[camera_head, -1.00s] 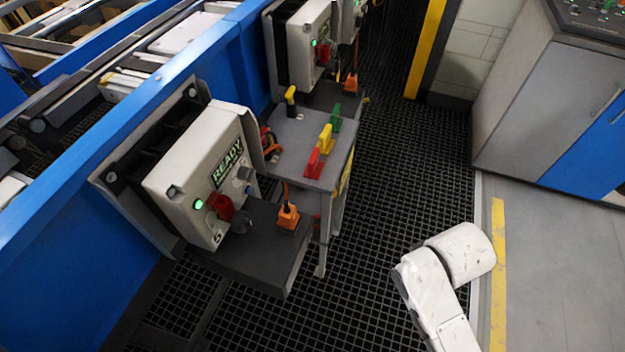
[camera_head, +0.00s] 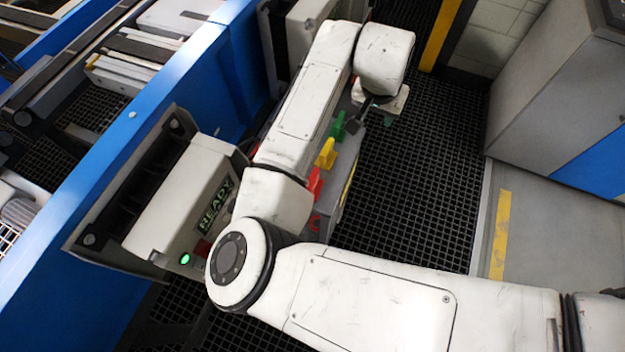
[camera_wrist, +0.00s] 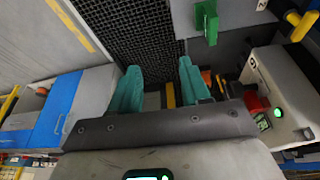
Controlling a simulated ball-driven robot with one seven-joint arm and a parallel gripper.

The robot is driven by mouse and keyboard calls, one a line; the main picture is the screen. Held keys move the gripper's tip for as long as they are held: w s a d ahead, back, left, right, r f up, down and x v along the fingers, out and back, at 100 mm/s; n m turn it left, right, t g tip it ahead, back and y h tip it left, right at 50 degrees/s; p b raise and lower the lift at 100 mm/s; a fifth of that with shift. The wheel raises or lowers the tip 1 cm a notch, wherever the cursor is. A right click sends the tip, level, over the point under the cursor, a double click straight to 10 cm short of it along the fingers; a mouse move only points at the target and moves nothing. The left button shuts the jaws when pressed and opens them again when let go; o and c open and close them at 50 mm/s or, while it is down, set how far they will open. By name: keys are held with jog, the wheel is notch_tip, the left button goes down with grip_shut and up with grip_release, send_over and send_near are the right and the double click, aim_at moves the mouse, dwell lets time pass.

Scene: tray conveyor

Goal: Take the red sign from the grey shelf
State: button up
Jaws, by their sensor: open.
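The red sign (camera_head: 314,184) stands at the near end of a row on the grey shelf (camera_head: 347,152), partly hidden by my arm. The yellow sign (camera_head: 327,154) and the green sign (camera_head: 338,125) stand behind it. My gripper (camera_head: 368,118) is beyond the shelf's right side, near the green sign and apart from the red one. In the wrist view, its teal fingers (camera_wrist: 160,78) are spread with nothing held between them. The green sign (camera_wrist: 207,22) shows at the top there; I cannot make out the red sign in that view.
A white control box (camera_head: 185,195) with a READY display is at the left, beside the blue conveyor side (camera_head: 60,275). Black grid floor (camera_head: 430,190) lies open to the shelf's right. A grey and blue cabinet (camera_head: 560,100) stands at the right.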

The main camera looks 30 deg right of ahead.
jog(key=a+f+n+g+y+p, duration=0.1)
jog(key=a+f+g+y, duration=0.15)
jog(key=a, duration=1.35)
jog(key=shift+t+y, duration=0.35)
jog(key=f, duration=0.5)
jog(key=shift+s+a+f, duration=0.1)
jog(key=shift+s, duration=0.25)
jog(key=shift+w+f+p, duration=0.2)
jog(key=shift+f+p, duration=0.45)
jog(key=shift+f, duration=2.4)
grip_shut()
